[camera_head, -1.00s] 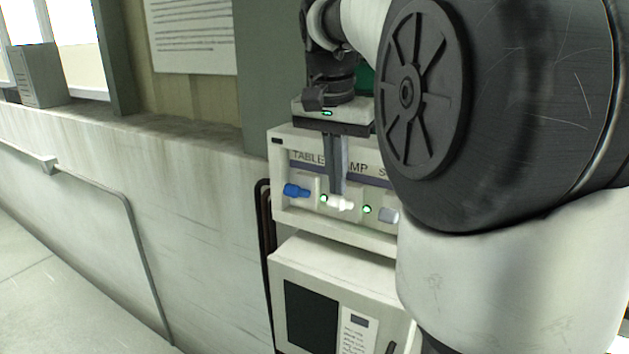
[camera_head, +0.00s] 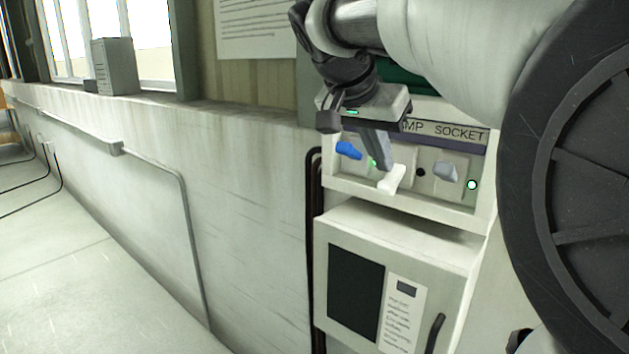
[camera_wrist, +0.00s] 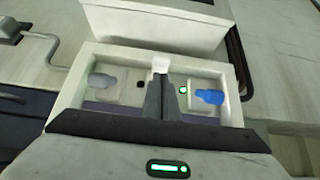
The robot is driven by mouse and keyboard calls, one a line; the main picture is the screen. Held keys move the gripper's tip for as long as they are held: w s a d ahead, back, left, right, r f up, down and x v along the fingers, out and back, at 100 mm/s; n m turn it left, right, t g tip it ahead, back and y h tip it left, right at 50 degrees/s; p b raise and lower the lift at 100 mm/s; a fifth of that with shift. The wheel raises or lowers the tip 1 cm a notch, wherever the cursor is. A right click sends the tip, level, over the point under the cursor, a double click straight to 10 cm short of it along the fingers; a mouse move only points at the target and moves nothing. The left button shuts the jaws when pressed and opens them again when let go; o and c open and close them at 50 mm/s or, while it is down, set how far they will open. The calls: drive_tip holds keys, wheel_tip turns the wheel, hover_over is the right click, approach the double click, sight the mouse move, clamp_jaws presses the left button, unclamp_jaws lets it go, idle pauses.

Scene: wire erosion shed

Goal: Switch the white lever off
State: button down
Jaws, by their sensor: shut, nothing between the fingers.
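The white lever (camera_head: 391,179) sits mid-row on the panel front, its handle angled downward. It also shows in the wrist view (camera_wrist: 160,65), just past my fingertips. The lamp (camera_head: 421,171) to its right in the head view is dark. My gripper (camera_head: 379,172) is shut and empty, its fingertips beside the white lever's base; I cannot tell whether they touch. In the wrist view the closed fingers (camera_wrist: 161,84) hide part of the panel and the lever's base.
A blue lever (camera_head: 348,150) is left of the white one, its lamp (camera_head: 374,162) green. A grey lever (camera_head: 446,172) is right, its lamp (camera_head: 472,184) green. A cabinet (camera_head: 460,255) with a dark handle is below. Free floor lies left.

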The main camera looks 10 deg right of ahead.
drive_tip(key=shift+w+d+r+p, duration=0.1)
drive_tip(key=shift+d+r+p, duration=0.15)
drive_tip(key=shift+r, duration=0.2)
drive_tip(key=shift+w+d+r+p, duration=0.1)
drive_tip(key=shift+d+r+p, duration=0.1)
drive_tip(key=shift+r, duration=0.2)
